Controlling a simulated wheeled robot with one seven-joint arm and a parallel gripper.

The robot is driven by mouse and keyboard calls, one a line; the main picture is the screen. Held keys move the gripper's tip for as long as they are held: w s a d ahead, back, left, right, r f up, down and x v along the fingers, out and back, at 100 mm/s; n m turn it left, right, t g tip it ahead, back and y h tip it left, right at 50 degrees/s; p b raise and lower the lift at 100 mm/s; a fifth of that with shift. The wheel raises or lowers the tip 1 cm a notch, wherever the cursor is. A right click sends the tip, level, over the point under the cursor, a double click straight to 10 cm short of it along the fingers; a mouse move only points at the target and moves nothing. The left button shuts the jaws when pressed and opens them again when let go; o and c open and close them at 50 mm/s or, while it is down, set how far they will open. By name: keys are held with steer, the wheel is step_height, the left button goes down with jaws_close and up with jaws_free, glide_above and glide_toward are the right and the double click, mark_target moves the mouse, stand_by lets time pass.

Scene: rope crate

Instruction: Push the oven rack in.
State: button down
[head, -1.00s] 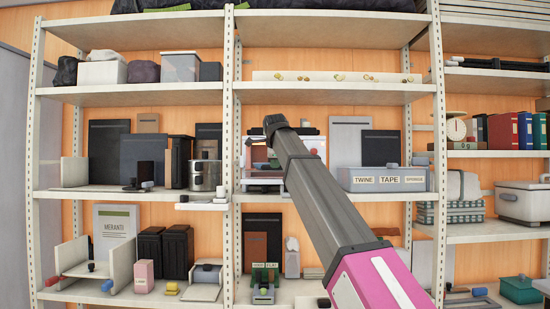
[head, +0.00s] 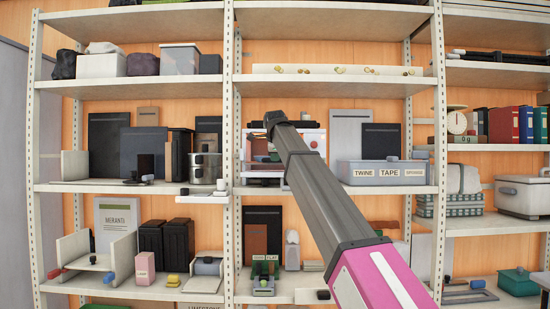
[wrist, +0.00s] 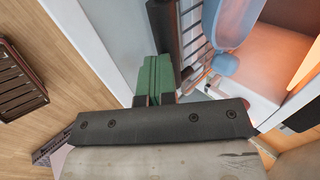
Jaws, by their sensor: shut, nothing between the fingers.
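The white oven (head: 316,140) stands on the middle shelf, partly hidden behind my arm in the head view. In the wrist view its pale wall (wrist: 245,92) and warm-lit inside show at the right. The rack (wrist: 194,42) shows there as thin dark bars, with a dark bar (wrist: 163,32) along its near side. My gripper (wrist: 156,62) is shut and empty, its green fingers together, with the tips close beside the dark bar. I cannot tell whether they touch. In the head view my gripper is hidden by the arm.
A blue rounded object (wrist: 226,62) is close beside the rack. The grey TWINE and TAPE bin (head: 385,173) stands right of the oven, and a steel pot (head: 205,167) stands left. Wooden floor (wrist: 60,65) shows at the left of the wrist view.

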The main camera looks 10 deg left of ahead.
steer(key=w+a, duration=0.1)
steer(key=w, duration=0.3)
steer(key=w+a, duration=0.1)
steer(key=w, duration=0.4)
steer(key=w+a, duration=0.1)
steer(key=w, duration=0.4)
steer(key=shift+a, duration=0.2)
steer(key=shift+s+d, duration=0.1)
